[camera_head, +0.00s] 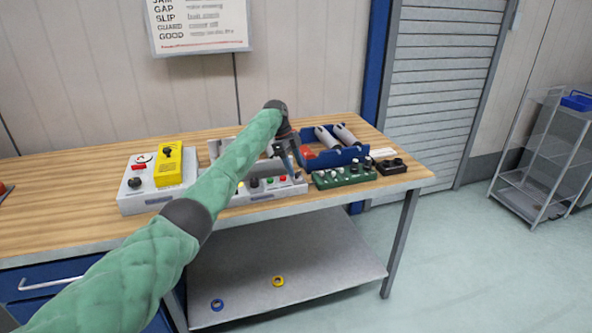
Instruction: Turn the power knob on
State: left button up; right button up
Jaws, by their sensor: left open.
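My left arm in a green sleeve reaches across the table. Its gripper (288,162) is small and partly hidden by its own wrist, open above the grey control panel (262,197). That panel carries a dark knob (253,183) and small coloured buttons (283,178), below and left of the fingers. No clear gap to the panel shows. A white box (150,200) at the left carries another black knob (134,182) and a yellow unit (174,172) with a black knob on top. Labels are too small to read, so I cannot tell which knob is the power knob. My right gripper is out of view.
A green box (343,177) with several knobs and a black block (391,166) stand to the right. A blue bin (337,157) with grey-white cylinders is behind them. The lower shelf holds a yellow ring (278,281) and a blue ring (217,304). The table's front left is clear.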

pick_arm(q)
jog(key=shift+w+a+r, duration=0.15)
jog(key=shift+a+r, duration=0.1)
jog(key=shift+r, duration=0.25)
jog(key=shift+b+v, duration=0.65)
jog(key=shift+v, duration=1.85)
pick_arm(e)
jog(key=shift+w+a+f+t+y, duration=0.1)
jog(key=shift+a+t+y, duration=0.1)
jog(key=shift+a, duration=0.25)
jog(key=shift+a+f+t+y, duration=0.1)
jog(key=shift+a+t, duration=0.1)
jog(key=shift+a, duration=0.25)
